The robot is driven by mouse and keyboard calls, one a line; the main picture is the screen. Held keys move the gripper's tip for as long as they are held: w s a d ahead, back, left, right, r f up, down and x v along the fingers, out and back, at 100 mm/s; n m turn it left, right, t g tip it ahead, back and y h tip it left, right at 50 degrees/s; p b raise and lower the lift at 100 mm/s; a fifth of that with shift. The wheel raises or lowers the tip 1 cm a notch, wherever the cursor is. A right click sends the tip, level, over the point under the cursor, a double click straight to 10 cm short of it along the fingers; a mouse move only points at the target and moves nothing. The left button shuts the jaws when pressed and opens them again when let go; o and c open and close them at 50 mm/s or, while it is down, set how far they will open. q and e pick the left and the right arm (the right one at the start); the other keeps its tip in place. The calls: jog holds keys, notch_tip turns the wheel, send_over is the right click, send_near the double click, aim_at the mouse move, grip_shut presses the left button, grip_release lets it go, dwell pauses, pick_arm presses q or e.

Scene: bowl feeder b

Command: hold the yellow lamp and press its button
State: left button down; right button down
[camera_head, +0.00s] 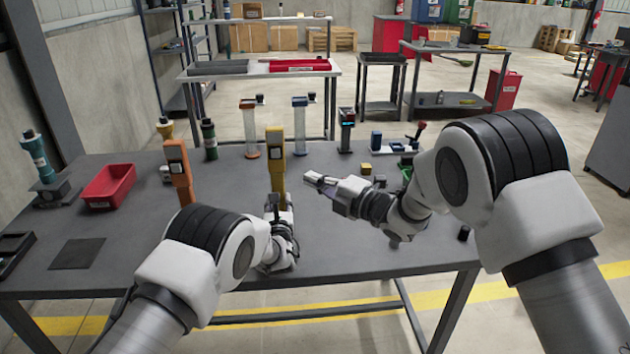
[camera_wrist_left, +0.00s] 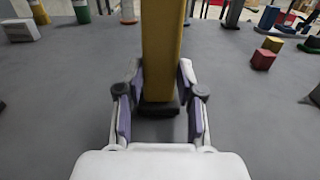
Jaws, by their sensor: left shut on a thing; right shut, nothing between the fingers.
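The yellow lamp (camera_head: 276,160) stands upright on the grey table, with a pale panel near its top. In the left wrist view the lamp (camera_wrist_left: 160,50) rises between the fingers, its dark base close to the table. My left gripper (camera_head: 277,205) is shut on the lamp's lower part; it also shows in the left wrist view (camera_wrist_left: 160,105). My right gripper (camera_head: 312,180) is shut and empty, to the right of the lamp and apart from it, with its tips pointing left toward it. I cannot make out the button clearly.
An orange lamp (camera_head: 179,170) stands left of the yellow one. A red bin (camera_head: 108,187) and a dark mat (camera_head: 77,254) lie farther left. A small yellow block (camera_head: 365,168) and a blue fixture (camera_head: 377,140) are at the right back.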

pick_arm(q)
jog(key=c, duration=1.1)
grip_release()
jog(key=shift+s+f, duration=0.1)
jog(key=shift+f, duration=0.1)
jog(key=o, duration=0.4)
jog(key=shift+o, duration=0.2)
